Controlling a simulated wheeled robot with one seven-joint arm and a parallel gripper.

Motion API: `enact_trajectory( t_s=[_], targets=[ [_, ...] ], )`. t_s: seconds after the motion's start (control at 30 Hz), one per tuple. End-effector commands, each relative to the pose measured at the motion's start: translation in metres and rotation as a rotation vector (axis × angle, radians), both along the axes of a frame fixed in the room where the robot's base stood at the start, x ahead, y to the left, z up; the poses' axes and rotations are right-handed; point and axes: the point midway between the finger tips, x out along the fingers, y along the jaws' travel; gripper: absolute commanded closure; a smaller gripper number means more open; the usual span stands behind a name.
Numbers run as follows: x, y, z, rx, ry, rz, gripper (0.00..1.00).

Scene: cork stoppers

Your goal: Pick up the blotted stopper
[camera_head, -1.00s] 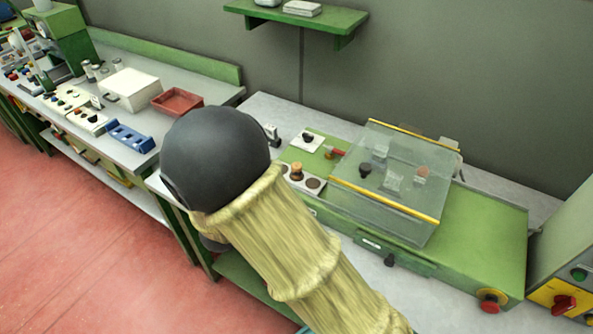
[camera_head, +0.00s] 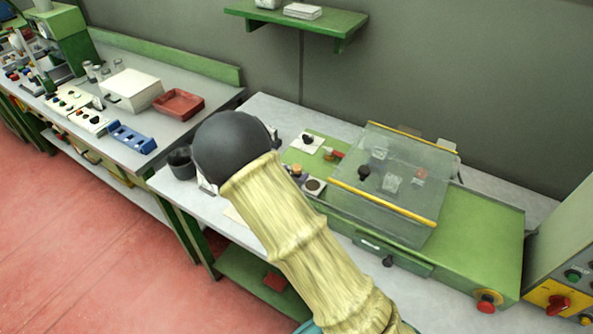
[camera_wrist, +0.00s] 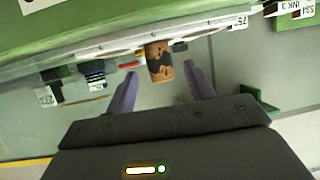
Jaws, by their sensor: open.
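In the wrist view a brown cork stopper (camera_wrist: 159,62) with dark blotches shows between the two fingers of my gripper (camera_wrist: 160,72). The fingers are apart, with a gap on each side of the stopper; whether they are level with it in depth I cannot tell. In the head view an orange-brown cork top (camera_head: 297,170) shows at the edge of a pale plate with dark round spots (camera_head: 314,187), partly covered by my arm. My gripper is hidden behind my arm there.
A clear box with yellow edges (camera_head: 385,215) stands right of the plate on the green bench unit. A dark cup (camera_head: 181,161) stands at the left bench edge. In the wrist view a red piece (camera_wrist: 129,66) and a striped blue-black piece (camera_wrist: 93,72) lie left of the stopper.

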Motion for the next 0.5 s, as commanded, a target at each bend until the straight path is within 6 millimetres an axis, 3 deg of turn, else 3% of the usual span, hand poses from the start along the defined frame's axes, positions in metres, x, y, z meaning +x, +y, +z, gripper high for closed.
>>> enact_trajectory(
  t_s=[0.33,0.5],
  targets=[
    [0.002,-0.001,-0.001,0.0,0.0,0.0,0.47],
    [0.015,-0.007,-0.006,0.0,0.001,-0.002,0.47]
  ],
)
